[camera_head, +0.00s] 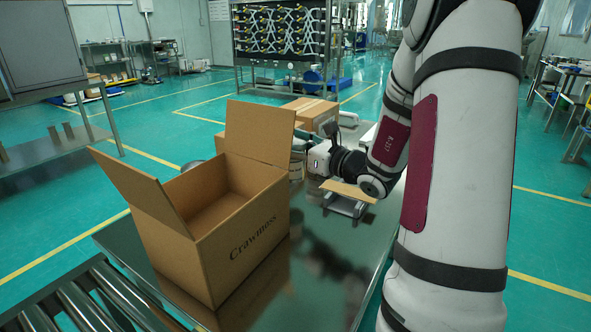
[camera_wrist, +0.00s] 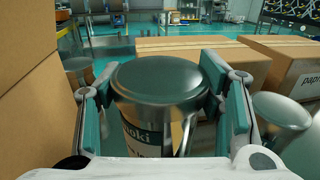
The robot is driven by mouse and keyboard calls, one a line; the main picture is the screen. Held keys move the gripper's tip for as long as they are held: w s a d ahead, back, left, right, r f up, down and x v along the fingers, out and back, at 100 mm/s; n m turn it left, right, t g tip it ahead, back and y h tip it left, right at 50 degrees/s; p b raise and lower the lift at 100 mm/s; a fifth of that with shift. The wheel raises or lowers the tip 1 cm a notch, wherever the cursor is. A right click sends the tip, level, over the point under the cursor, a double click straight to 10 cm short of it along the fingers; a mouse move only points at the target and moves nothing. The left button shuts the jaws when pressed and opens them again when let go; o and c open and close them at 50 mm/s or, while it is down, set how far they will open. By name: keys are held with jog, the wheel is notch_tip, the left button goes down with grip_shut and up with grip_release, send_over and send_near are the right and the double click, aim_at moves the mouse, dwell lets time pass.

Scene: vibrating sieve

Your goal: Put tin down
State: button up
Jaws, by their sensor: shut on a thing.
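A metal tin (camera_wrist: 158,90) with a domed lid and a dark label reading "oki" sits between the fingers of my gripper (camera_wrist: 162,105) in the wrist view. The teal finger pads press on it from both sides, and it looks upright. In the head view my gripper (camera_head: 299,148) is behind the open cardboard box, which hides most of the tin. The wrist view does not clearly show whether the tin's base touches a surface. The metal table (camera_head: 335,265) lies below my arm.
The open box marked "Crawmoss" (camera_head: 245,245) stands at the table's front left. Closed cartons (camera_head: 312,112) stand behind. Other metal tins (camera_wrist: 282,112) (camera_wrist: 78,70) are close on both sides. A small stand with a tan board (camera_head: 348,195) is right of the box.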

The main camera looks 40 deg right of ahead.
aim_at(294, 167)
jog(key=shift+f+b, duration=0.95)
jog(key=shift+f, duration=2.1)
jog(key=shift+f, duration=0.2)
jog(key=o, duration=1.3)
jog(key=shift+c, duration=0.2)
jog(key=shift+r, duration=0.15)
jog(key=shift+s+d, duration=0.1)
jog(key=shift+s, duration=0.2)
jog(key=s, duration=0.3)
jog(key=s+d+p, duration=0.1)
jog(key=s, duration=0.3)
jog(key=s+p, duration=0.1)
jog(key=s, duration=0.3)
jog(key=shift+s+d, duration=0.15)
jog(key=shift+d, duration=0.15)
